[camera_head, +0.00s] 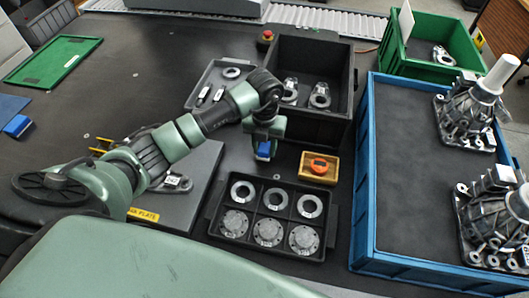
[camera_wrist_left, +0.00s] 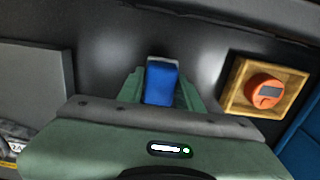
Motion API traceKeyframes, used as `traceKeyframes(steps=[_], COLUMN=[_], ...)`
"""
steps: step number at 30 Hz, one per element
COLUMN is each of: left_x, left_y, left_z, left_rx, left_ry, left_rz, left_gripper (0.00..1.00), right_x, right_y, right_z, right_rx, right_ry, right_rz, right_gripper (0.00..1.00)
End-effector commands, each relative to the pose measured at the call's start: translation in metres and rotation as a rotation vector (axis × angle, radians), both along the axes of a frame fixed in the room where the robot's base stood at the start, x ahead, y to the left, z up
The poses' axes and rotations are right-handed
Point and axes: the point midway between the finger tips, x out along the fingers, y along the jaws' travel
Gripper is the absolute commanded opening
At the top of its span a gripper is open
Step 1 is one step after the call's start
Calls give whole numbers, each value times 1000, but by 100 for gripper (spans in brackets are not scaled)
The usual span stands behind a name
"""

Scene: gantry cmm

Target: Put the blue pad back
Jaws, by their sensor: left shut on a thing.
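My left gripper (camera_head: 264,153) points down over the dark table, between the black bin and the six-pocket tray. It is shut on a small blue pad (camera_head: 263,148). In the left wrist view the blue pad (camera_wrist_left: 161,82) stands between the two green fingers (camera_wrist_left: 160,92), with a pale strip along its top edge. Whether the pad touches the table is hard to tell. Another small blue block (camera_head: 18,125) lies at the far left, by a flat blue mat (camera_head: 9,105). My right gripper is not in view.
A small wooden box (camera_head: 333,176) with an orange round gauge (camera_head: 318,166) stands right of the gripper. The black tray (camera_head: 272,256) holds rings and discs. A black bin (camera_head: 322,118) stands behind, a blue crate (camera_head: 364,190) right. A grey plate (camera_head: 205,165) lies left under my arm.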

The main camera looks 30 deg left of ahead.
Motion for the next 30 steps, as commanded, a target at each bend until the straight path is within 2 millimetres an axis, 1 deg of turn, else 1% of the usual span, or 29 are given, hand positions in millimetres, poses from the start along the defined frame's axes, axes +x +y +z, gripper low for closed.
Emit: traceKeyframes(steps=[3,6,13,17,18,19,20,28,30], left_x=[-1,-1,0,0,0,0,0,0,0], left_y=[-1,0,0,0,0,0,0,0,0], left_z=[-20,-30,-31,-35,-34,-33,-33,-33,-31], left_rx=[-1,0,1,1,1,1,1,1,0], left_ry=[5,2,0,0,1,1,1,1,1], left_rz=[1,0,-1,-1,0,0,0,-1,-1], left_gripper=[0,0,0,0,44,52,57,57,57], right_x=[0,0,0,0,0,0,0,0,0], right_y=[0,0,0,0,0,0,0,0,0], right_z=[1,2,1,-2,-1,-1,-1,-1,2], right_rx=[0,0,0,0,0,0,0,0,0], right_ry=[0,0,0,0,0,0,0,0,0], right_rz=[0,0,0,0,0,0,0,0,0], right_gripper=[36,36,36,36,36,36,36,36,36])
